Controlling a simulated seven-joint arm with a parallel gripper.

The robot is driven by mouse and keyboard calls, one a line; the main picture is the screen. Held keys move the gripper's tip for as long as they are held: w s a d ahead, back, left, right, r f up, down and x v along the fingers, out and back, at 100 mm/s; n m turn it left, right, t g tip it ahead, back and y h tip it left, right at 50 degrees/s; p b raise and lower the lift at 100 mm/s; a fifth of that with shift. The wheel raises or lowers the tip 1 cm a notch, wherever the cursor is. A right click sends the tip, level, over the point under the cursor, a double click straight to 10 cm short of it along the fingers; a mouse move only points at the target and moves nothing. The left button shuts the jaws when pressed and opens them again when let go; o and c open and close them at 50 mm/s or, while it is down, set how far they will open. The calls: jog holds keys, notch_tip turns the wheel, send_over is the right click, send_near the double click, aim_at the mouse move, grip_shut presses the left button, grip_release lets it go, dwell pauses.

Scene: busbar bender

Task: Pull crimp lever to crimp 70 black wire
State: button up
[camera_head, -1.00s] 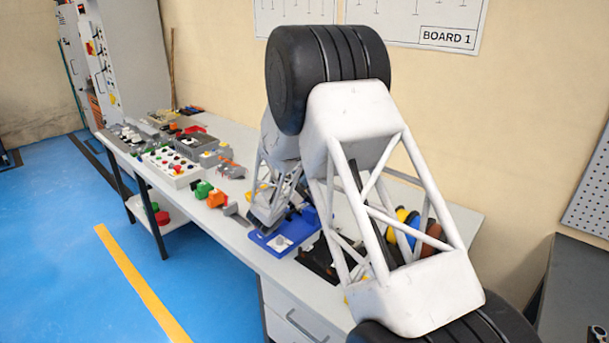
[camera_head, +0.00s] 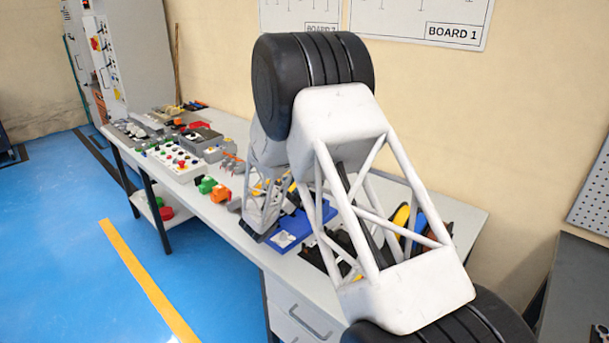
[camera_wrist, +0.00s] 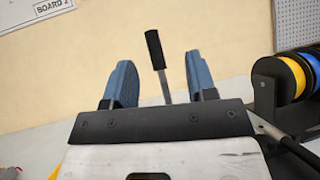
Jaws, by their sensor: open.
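The crimp lever, with a black grip (camera_wrist: 155,50) on a thin metal rod (camera_wrist: 166,88), stands upright and slightly tilted in the wrist view. My gripper (camera_wrist: 158,62) is open, with one blue finger on each side of the lever. The lever looks closer to the right finger, and I see no finger touching it. The rod's lower end is hidden behind my gripper's dark front plate. In the head view a blue base (camera_head: 290,234) sits on the bench beside my arm's end, and my arm covers much of that area. I cannot pick out the 70 black wire.
Wire spools with yellow and blue (camera_wrist: 295,75) stand on a black holder at the right in the wrist view. The white bench (camera_head: 232,228) carries a grey button box (camera_head: 175,163), green and orange parts and several other components to the left. The wall is behind.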

jog(key=shift+v, duration=1.25)
jog(key=shift+a, duration=0.1)
jog(key=shift+s, duration=0.1)
jog(key=s+d+r+m+g+y, duration=0.4)
jog(key=s+d+r+m+g, duration=0.25)
jog(key=s+d, duration=0.45)
jog(key=s+d+r+m+g+y, duration=0.45)
jog(key=s+d+r+g, duration=0.25)
jog(key=s+d, duration=0.4)
jog(key=s+a+m+t+y, duration=0.3)
jog(key=s+m+y, duration=0.9)
jog(key=s, duration=1.7)
jog(key=shift+y, duration=0.55)
